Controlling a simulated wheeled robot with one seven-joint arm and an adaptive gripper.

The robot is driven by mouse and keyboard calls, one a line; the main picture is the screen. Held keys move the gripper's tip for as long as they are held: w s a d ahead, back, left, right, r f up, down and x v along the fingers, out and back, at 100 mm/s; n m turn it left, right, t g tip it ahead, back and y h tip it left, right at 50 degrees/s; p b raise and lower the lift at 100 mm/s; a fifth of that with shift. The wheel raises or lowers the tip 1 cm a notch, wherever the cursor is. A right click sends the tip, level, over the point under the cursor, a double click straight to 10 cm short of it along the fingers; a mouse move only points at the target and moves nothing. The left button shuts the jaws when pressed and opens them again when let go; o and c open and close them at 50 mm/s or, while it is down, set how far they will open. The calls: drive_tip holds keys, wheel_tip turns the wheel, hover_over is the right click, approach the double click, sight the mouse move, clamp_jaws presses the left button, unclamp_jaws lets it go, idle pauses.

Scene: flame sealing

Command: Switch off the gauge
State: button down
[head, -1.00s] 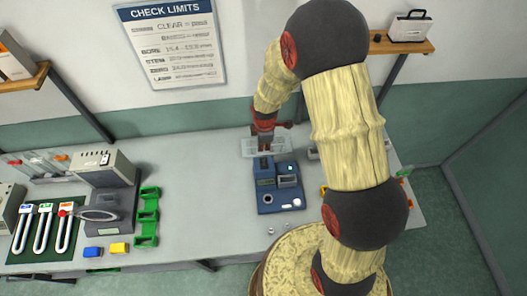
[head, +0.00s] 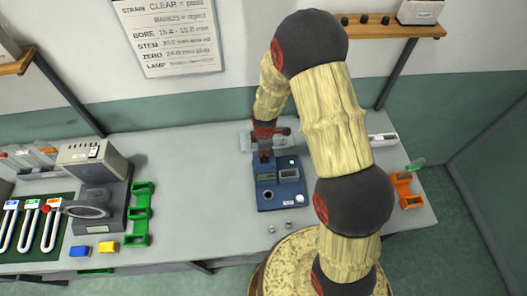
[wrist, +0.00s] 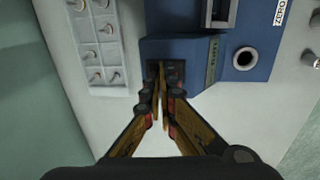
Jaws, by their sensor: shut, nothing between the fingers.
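The gauge (head: 268,204) is a blue block on the bench, with a small screen, a round dark hole and a small green light at its back right. In the wrist view its blue body (wrist: 190,47) fills the upper middle. A dark recess (wrist: 180,68), which looks like a switch, sits at its edge, partly hidden by my fingers. My gripper (head: 264,157) is at the gauge's back left. In the wrist view my gripper (wrist: 161,68) is shut and empty, its tips over or at the dark recess. I cannot tell whether they touch it.
A pale tray with several pins (wrist: 102,42) lies beside the gauge. Green holders (head: 138,213), a grey instrument (head: 97,198), and blue (head: 80,251) and yellow (head: 106,247) blocks stand at left. An orange holder (head: 405,190) is at right. The front bench is mostly clear.

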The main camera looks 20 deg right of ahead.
drive_tip(key=shift+w+f, duration=0.1)
drive_tip(key=shift+f, duration=0.25)
idle(0.4)
drive_tip(key=shift+s+a, duration=0.1)
drive_tip(key=shift+s, duration=0.85)
drive_tip(key=shift+w, duration=0.1)
